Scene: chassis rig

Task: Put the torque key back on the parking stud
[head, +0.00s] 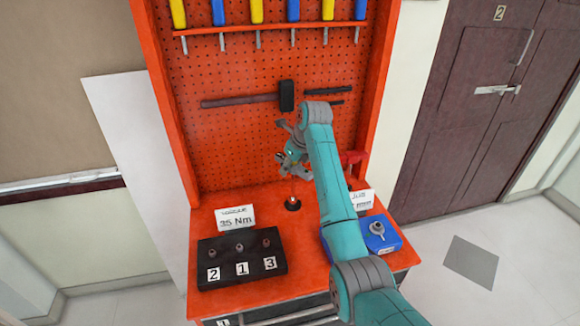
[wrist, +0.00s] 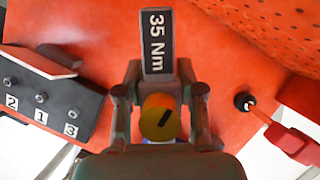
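My gripper (wrist: 160,95) is above the bench, with its fingers either side of a round yellow-orange part (wrist: 160,118) with a black slot. A dark plate reading "35 Nm" (wrist: 157,42) extends from it; this looks like the torque key, held in the fingers. In the head view my gripper (head: 288,166) is in front of the pegboard and the key is hard to make out. Below it is a black round base (head: 292,204) with a thin upright, also in the wrist view (wrist: 244,101). I cannot tell for sure that this is the parking stud.
A black block (head: 240,260) with studs labelled 2, 1, 3 stands left, by a "35 Nm" sign (head: 235,218). A blue box (head: 385,243) with a grey knob is right, partly behind my arm. A hammer (head: 287,96) hangs on the pegboard (head: 245,150). A red part (wrist: 292,143) is right in the wrist view.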

